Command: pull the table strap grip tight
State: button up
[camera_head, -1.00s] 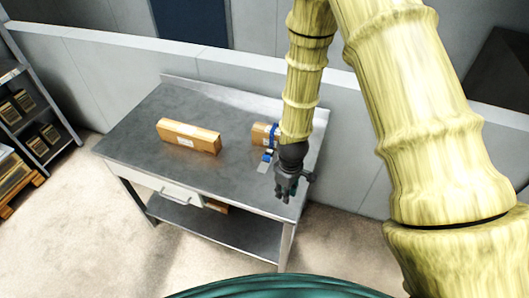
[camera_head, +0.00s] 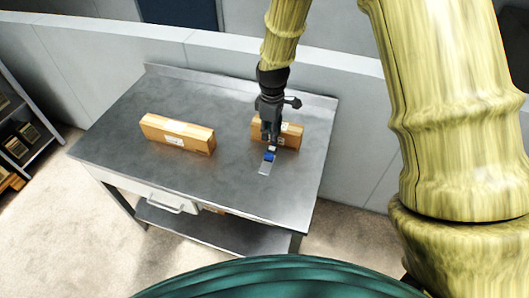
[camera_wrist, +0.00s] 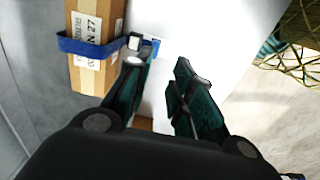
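A cardboard box (camera_head: 290,136) with a white label stands near the table's right side. In the wrist view a blue strap (camera_wrist: 88,46) goes around the box (camera_wrist: 82,72). A metal buckle (camera_wrist: 134,41) sits beside it, with a small blue piece (camera_wrist: 153,47), possibly the strap grip, to its right. In the head view a blue piece (camera_head: 270,156) and a flat grey tab (camera_head: 265,168) lie in front of the box. My gripper (camera_wrist: 159,66) is open, its fingertips close to the buckle and blue piece; I cannot tell whether they touch. My gripper (camera_head: 270,142) partly hides the box and strap in the head view.
A longer cardboard box (camera_head: 178,134) lies on the left half of the grey metal table (camera_head: 215,185). The table has a raised back edge and a front drawer (camera_head: 165,199). A wall stands behind. Shelving (camera_head: 25,140) is at far left. The table's front is clear.

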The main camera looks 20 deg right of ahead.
jog(key=w+f, duration=0.2)
jog(key=p, duration=0.1)
send_over(269, 154)
notch_tip(269, 154, down, 5)
jog(key=shift+r, duration=0.15)
jog(key=shift+f+p, duration=1.1)
jog(key=shift+f, duration=1.7)
grip_shut()
